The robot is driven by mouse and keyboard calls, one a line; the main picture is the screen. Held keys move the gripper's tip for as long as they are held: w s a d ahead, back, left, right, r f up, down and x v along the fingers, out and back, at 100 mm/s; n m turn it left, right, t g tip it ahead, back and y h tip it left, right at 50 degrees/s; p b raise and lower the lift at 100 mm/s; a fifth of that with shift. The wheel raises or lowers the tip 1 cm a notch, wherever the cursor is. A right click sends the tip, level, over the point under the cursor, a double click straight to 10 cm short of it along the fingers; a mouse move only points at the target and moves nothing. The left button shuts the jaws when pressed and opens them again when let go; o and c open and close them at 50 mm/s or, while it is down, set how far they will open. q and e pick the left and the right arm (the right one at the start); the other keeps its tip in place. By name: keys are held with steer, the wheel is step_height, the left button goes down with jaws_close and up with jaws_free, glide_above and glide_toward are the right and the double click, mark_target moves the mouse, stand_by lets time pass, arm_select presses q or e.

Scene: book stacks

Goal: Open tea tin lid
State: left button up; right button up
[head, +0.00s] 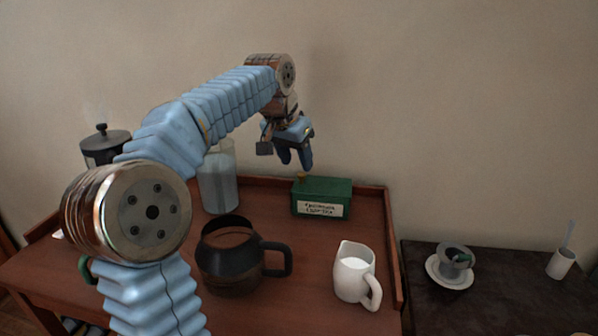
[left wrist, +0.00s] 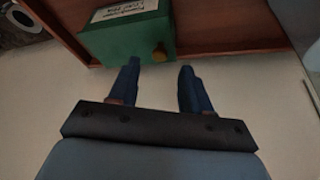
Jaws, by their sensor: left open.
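The tea tin (head: 322,198) is a green box with a white label, standing shut at the back right of the wooden tray table. A small brass knob (head: 301,178) sits at its left end. In the left wrist view the tin (left wrist: 125,36) is at the top, with its knob (left wrist: 160,53) just beyond the fingertips. My left gripper (head: 295,165) points down, above and slightly left of the tin, near the wall. In the left wrist view its blue fingers (left wrist: 158,68) are apart with nothing between them. My right gripper is not in view.
A dark coffee pot (head: 236,262), a white milk jug (head: 355,274) and a glass jar (head: 218,180) share the table (head: 310,290). A French press (head: 104,147) stands at the left. A dark side table (head: 500,290) holds a cup on a saucer (head: 437,275).

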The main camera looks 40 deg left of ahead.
mark_target(301, 174)
arm_select(q)
steer(key=shift+x, duration=1.95)
jaws_close()
